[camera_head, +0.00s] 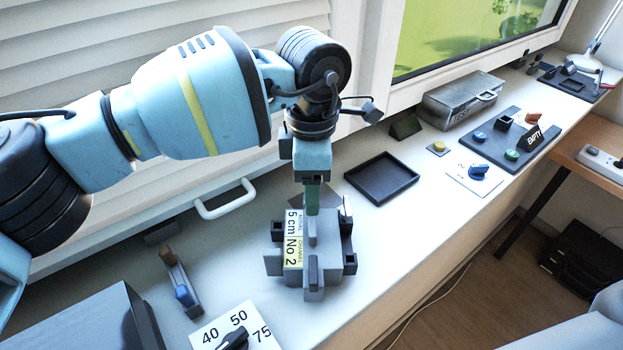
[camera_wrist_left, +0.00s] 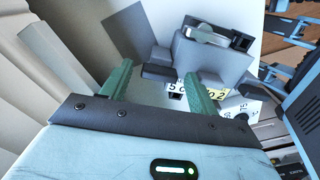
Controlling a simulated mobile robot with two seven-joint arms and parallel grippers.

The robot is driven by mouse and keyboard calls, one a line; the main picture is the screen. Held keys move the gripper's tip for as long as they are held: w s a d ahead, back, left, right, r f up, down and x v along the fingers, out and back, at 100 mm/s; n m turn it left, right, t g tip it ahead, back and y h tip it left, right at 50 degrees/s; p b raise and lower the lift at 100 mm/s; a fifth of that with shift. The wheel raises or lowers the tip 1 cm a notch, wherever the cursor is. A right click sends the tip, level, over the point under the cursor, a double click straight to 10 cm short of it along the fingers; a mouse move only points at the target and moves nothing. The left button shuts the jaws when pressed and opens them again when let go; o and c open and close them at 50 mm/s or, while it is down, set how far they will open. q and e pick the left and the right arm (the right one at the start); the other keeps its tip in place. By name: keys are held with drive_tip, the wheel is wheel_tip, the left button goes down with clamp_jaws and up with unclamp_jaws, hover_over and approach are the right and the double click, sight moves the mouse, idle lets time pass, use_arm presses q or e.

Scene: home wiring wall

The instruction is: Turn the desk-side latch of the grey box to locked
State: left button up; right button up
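The grey box (camera_head: 297,274) stands on the white sill, with a white and yellow label reading "5 cm No 2" on top. Grey upright bars (camera_head: 313,272) and black blocks (camera_head: 349,263) stick out around it; which way the desk-side latch is turned I cannot tell. My left gripper (camera_head: 312,202) points down at the window-side end of the box. In the left wrist view its green fingers (camera_wrist_left: 158,84) are apart, with the box (camera_wrist_left: 213,55) just beyond them and a dark block (camera_wrist_left: 160,73) in the gap, contact unclear. My right gripper is not in view.
A black tray (camera_head: 381,178) lies right of the box. A grey metal case (camera_head: 461,100) and a dark board (camera_head: 512,140) with coloured knobs stand farther along. A wooden desk (camera_head: 597,150) stands right.

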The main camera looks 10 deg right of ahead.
use_arm(q)
drive_tip(key=shift+r, duration=3.95)
